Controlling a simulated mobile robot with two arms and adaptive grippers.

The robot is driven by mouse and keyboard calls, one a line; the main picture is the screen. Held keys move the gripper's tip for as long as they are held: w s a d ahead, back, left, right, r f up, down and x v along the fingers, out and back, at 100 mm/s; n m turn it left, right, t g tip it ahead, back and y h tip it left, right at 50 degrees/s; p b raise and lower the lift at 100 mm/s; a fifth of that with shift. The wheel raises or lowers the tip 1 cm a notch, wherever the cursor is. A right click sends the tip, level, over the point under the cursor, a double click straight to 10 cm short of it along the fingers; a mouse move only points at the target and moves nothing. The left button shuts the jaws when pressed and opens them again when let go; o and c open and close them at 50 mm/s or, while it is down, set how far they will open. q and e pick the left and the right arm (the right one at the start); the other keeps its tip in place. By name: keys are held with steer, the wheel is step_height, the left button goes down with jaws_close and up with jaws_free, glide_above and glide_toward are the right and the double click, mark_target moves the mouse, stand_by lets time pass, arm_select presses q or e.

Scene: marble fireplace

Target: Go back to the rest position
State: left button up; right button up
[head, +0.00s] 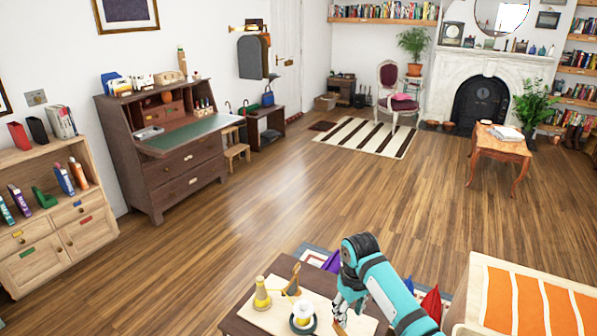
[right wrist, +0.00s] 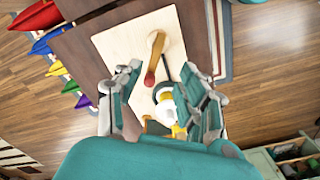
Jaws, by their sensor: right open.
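My right gripper (head: 340,306) comes in from the lower right of the head view, over a dark brown table (head: 235,325) with a pale board (head: 263,318) on it. In the right wrist view my right gripper (right wrist: 163,98) has its fingers spread apart, with nothing held between them. Below them lie a wooden piece with a red tip (right wrist: 154,60) and a white and yellow object (right wrist: 180,110), partly hidden by a finger. In the head view a yellow bottle-shaped object (head: 262,294) stands left of the white and yellow one (head: 302,314). My left gripper is not in view.
An orange striped piece of furniture (head: 530,305) stands at the right. A writing desk (head: 175,165) and a wooden cabinet (head: 60,235) are at the left. The wooden floor (head: 300,200) between is clear.

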steer(key=s+a+f+t+y, duration=0.1)
steer(key=s+f, duration=0.2)
steer(key=s, duration=0.4)
steer(key=s+a+f, duration=0.1)
steer(key=s+f, duration=0.3)
steer(key=s, duration=0.3)
steer(key=s+d+r+m+t, duration=0.1)
steer(key=s+d+r, duration=0.25)
steer(key=s, duration=0.65)
steer(key=s+d+r+m+t, duration=0.15)
steer(key=s+r, duration=0.25)
steer(key=s, duration=0.5)
step_height(320, 180, down, 31)
steer(key=s+g+b, duration=0.2)
steer(key=s+d+f+h+b, duration=0.1)
steer(key=s+d+f, duration=0.2)
steer(key=s+f, duration=1.2)
steer(key=shift+s+d+n+g, duration=0.15)
steer(key=shift+s+n+g, duration=0.2)
steer(key=shift+s, duration=0.2)
